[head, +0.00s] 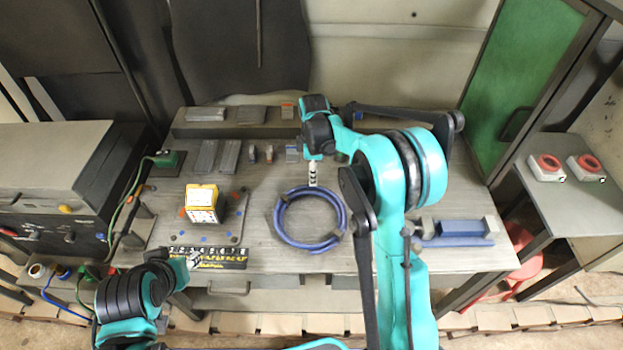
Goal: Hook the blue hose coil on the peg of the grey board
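My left gripper (193,262) is low at the bench's front edge, by a black numbered strip (222,252). Its fingers are small and partly hidden, and it is away from the coil. I cannot make out a peg or clearly identify the grey board.
A yellow-and-white block (202,203) stands on a flat plate with coloured dots, left of the coil. Metal bars (205,157) and small blocks lie behind. A blue vise-like tool (460,233) sits at right, partly behind my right arm. A dark grey panel (240,50) stands behind the bench.

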